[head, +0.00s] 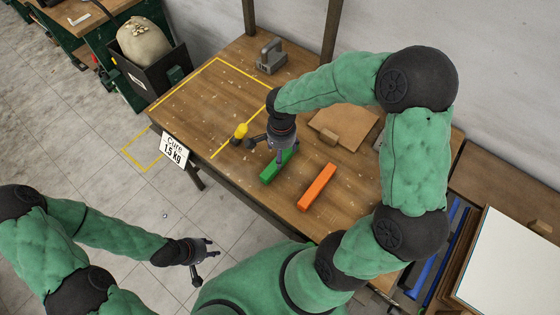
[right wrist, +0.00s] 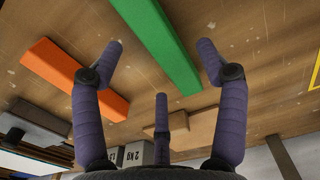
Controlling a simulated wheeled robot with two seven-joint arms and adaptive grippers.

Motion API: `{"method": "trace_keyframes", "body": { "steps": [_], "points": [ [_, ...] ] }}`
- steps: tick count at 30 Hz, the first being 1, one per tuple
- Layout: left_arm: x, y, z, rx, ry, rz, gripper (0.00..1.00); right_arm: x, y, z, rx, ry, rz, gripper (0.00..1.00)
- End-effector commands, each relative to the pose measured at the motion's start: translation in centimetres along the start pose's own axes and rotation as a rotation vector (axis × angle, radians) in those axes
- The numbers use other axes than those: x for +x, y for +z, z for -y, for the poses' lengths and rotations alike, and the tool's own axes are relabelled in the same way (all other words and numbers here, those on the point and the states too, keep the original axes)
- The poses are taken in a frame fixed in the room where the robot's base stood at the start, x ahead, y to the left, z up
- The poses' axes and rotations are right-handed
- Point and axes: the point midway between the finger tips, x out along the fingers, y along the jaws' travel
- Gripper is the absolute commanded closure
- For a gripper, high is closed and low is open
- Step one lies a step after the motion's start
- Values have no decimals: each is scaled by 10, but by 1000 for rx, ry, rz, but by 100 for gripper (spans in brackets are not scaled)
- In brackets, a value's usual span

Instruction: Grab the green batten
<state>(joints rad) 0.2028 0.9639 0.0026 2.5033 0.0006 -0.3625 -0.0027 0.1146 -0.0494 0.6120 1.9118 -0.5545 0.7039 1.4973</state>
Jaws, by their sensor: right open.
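The green batten (head: 268,174) lies on the wooden table (head: 205,110), partly hidden by my right gripper (head: 277,153) in the head view. In the right wrist view the green batten (right wrist: 158,40) runs between the spread purple fingers of my right gripper (right wrist: 165,65). These fingers are open, with nothing clasped between them. Whether they touch the batten I cannot tell. My left gripper (head: 207,256) is open and empty, low over the tiled floor, away from the table.
An orange batten (head: 317,187) lies to the right of the green one. A brown cardboard piece (head: 343,120), a grey weight (head: 270,57) and a small yellow object (head: 241,130) are also on the table. Yellow tape marks a clear area at the table's left. A sack (head: 142,42) sits in a dark bin.

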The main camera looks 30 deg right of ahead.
Motion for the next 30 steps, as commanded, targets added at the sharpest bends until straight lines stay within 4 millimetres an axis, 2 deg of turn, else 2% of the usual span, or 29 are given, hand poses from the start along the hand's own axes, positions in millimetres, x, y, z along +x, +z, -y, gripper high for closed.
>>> {"method": "trace_keyframes", "body": {
  "steps": [11,19,20,26,30],
  "points": [
    [19,-1,7,0,0,0,60,47,0,-3,-1,2,1,26],
    [19,-1,7,0,0,0,60,50,0,-2,0,0,0,26],
    [19,-1,7,0,0,0,60,49,0,-2,0,0,0,32],
    [19,-1,7,0,0,0,60,49,0,-2,0,0,0,88],
    [19,-1,7,0,0,0,60,50,0,-3,0,0,0,91]
  ]
}}
